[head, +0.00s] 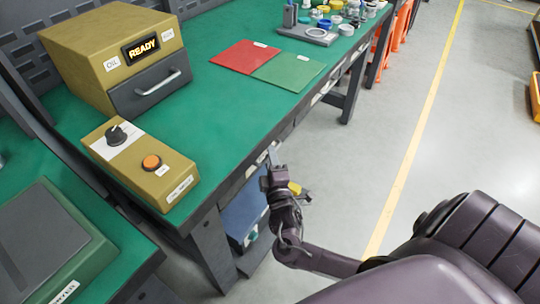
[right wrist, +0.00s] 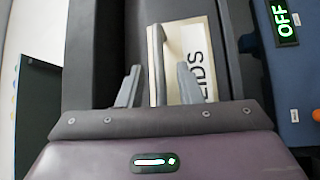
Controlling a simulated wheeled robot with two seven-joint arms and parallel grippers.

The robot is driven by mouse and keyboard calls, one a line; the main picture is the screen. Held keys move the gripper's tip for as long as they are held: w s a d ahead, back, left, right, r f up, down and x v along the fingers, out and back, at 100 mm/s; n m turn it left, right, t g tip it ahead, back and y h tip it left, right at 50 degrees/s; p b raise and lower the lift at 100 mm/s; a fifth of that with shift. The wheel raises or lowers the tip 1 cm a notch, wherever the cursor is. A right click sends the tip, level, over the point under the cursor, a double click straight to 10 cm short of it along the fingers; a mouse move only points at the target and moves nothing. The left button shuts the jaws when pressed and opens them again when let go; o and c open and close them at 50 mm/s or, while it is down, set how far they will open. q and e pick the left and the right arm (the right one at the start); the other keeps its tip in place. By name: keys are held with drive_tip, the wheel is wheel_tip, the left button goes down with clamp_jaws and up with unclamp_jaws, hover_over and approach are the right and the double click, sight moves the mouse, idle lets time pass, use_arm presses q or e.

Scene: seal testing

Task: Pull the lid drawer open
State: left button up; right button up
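The lid drawer (right wrist: 88,60) has a dark grey front with a pale label reading "LIDS" (right wrist: 198,50) in the right wrist view. The fingers are apart, with a visible gap on each side of the bar, so the gripper is open around the handle. In the head view my right gripper (head: 270,165) is at the front edge of the green bench, and it hides most of the drawer there. My left gripper is not in view.
A blue unit showing "OFF" (right wrist: 285,20) is beside the drawer; a blue box (head: 243,213) shows below the bench. On the bench (head: 205,100) are a yellow "READY" oven (head: 95,50), a control box (head: 140,165) and red and green mats.

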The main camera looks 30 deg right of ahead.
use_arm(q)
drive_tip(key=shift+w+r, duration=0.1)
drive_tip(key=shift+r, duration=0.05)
use_arm(e)
drive_tip(key=shift+w+d, duration=0.3)
drive_tip(key=shift+w, duration=0.3)
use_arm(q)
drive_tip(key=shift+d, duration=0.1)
use_arm(e)
clamp_jaws()
drive_tip(key=shift+s+r, duration=0.1)
